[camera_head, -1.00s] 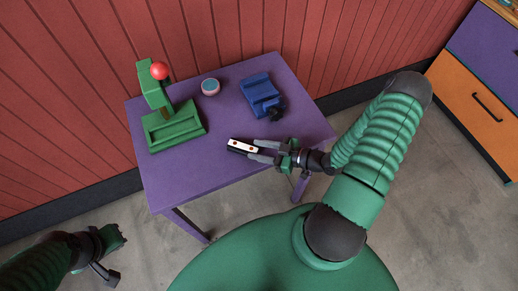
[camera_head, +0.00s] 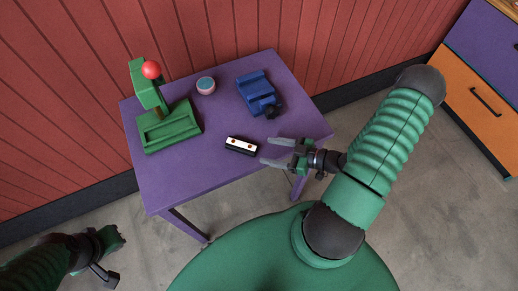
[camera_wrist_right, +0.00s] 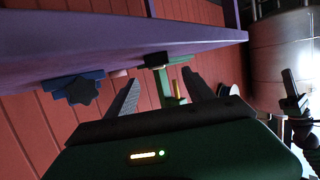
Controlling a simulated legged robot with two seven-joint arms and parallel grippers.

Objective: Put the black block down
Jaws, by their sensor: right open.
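The black block (camera_head: 242,147), with a white top face and red dots, lies on the purple table (camera_head: 200,178) near its front middle. My right gripper (camera_head: 270,151) is open and empty, just to the right of the block and apart from it. In the right wrist view the block (camera_wrist_right: 156,60) shows as a small dark shape at the table's surface, beyond the open fingers (camera_wrist_right: 160,92). My left gripper (camera_head: 110,255) hangs low at the left, off the table, and its fingers are too unclear to judge.
A green press with a red ball (camera_head: 151,69) stands at the table's left. A small round pink and teal item (camera_head: 206,85) and a blue vise-like fixture (camera_head: 257,92) sit at the back. An orange and purple cabinet (camera_head: 478,105) stands at the far right.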

